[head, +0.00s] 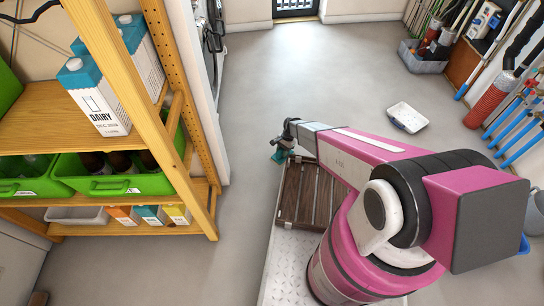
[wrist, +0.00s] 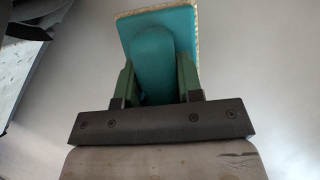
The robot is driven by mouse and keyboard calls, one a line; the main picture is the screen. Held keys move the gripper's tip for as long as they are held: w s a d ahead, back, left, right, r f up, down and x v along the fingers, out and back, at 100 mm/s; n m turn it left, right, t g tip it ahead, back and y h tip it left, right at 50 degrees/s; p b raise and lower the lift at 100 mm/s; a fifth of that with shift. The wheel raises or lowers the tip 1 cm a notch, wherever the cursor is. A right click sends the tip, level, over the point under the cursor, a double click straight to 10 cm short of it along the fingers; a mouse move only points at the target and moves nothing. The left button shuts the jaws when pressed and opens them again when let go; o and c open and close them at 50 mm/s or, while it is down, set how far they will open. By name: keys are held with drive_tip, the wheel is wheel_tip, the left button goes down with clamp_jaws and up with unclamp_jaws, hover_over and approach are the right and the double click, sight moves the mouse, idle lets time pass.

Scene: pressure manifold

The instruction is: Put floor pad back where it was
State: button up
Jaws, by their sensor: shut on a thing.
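My gripper (wrist: 157,72) is shut on a teal pad (wrist: 140,22) with a pale, rough edge, which I take to be the floor pad. Its green fingers grip a rounded teal handle on the pad from both sides. In the head view my gripper (head: 284,146) is at the end of the outstretched arm, and the teal pad (head: 279,156) shows small and partly hidden beneath it. The pad appears held above the grey floor.
A wooden shelf (head: 140,110) with cartons and green crates (head: 112,187) stands at the left. A brown slatted wooden piece (head: 312,195) lies below my arm. A white tray (head: 408,117) sits on the floor. Tools and pipes line the right wall.

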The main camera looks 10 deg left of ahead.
drive_tip(key=w+a+f, duration=0.1)
drive_tip(key=a, duration=0.1)
drive_tip(key=w+a+f, duration=0.1)
drive_tip(key=a, duration=0.1)
drive_tip(key=w+a+f, duration=0.1)
drive_tip(key=a+f, duration=0.1)
drive_tip(key=shift+a+f, duration=0.1)
drive_tip(key=shift+a, duration=0.05)
drive_tip(key=shift+f, duration=1.95)
drive_tip(key=o, duration=0.8)
drive_tip(key=shift+f, duration=0.15)
